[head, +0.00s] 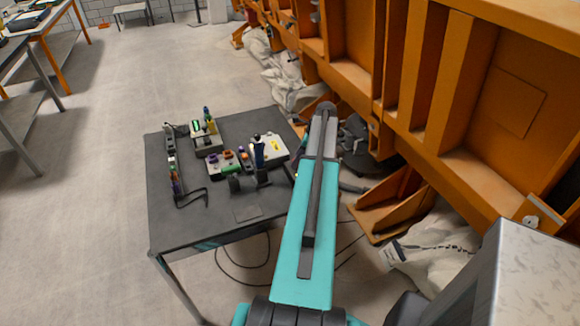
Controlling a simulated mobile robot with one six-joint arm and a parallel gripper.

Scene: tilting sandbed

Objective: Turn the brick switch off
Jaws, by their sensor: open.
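A dark grey table (222,198) stands left of my teal arm and carries several small devices with coloured brick-like parts. A pale box with a green face (204,128) stands at the back, with blue and yellow bits on top. A grey unit with purple, orange and green parts (225,164) sits in the middle. A white box with a yellow part (274,147) is at the right, beside a dark blue upright piece (259,155). I cannot tell which of these is the brick switch, or its state. My gripper cannot be made out; my arm link rises right of the table.
A dark strip with coloured pieces (174,168) and a cable lies along the table's left side. The table's front is mostly clear. A large orange steel structure (420,90) stands close on the right, with white sacks (436,248) below. The floor at left is open.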

